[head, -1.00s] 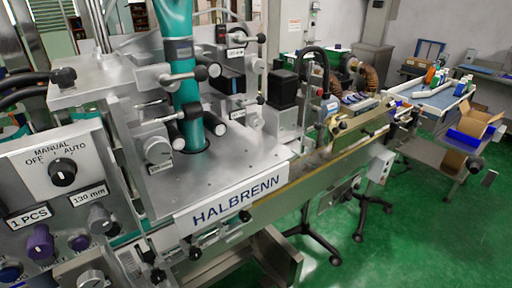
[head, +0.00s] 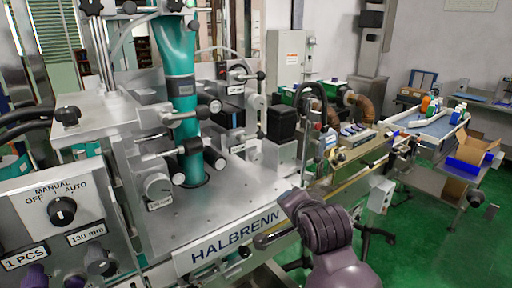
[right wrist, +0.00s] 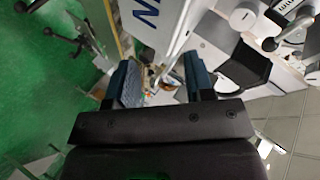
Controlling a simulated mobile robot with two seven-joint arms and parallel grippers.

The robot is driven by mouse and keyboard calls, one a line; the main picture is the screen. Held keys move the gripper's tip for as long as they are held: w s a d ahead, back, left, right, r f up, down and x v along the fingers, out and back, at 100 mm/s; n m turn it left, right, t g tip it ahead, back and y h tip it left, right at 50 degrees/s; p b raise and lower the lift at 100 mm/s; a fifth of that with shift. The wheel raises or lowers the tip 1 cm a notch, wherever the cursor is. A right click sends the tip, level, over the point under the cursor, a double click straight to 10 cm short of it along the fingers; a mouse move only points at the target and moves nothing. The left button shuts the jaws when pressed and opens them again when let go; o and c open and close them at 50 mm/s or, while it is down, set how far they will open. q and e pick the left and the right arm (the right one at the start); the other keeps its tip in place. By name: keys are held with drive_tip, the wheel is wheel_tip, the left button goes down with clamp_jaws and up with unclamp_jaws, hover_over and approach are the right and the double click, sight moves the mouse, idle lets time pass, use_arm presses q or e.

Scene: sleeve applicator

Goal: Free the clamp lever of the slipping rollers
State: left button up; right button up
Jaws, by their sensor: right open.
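The teal film tube (head: 181,90) runs down between black rollers on the metal machine. An upper roller (head: 208,106) and a lower roller (head: 213,158) show their ends. A clamp lever with a black ball (head: 201,112) lies across the upper pair. A second lever (head: 178,150) lies beside the lower pair. I cannot tell which rollers slip. My right gripper (right wrist: 161,84) is open and empty in the right wrist view, apart from the levers. In the head view my right arm stands before the machine's front edge. My left gripper is not in view.
The control panel (head: 62,238) with knobs is at the left. The metal deck plate (head: 235,200) with the HALBRENN label is bare in front of the rollers. A conveyor (head: 350,160) runs off to the right. A cardboard box (head: 470,155) stands beyond it.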

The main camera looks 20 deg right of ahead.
sight(257, 137)
drive_tip(key=w+a+r+m+t, duration=0.2)
drive_tip(key=w+r+m, duration=0.1)
drive_tip(key=r, duration=0.3)
drive_tip(key=w+a+r+m+t, duration=0.1)
drive_tip(key=w+a+r+m, duration=0.1)
drive_tip(key=w+r, duration=0.35)
drive_tip(key=x, duration=0.2)
drive_tip(key=p+x, duration=0.1)
drive_tip(key=x, duration=0.2)
drive_tip(key=r+x, duration=0.1)
drive_tip(key=x, duration=0.2)
drive_tip(key=shift+w, duration=0.35)
drive_tip(key=c, duration=0.8)
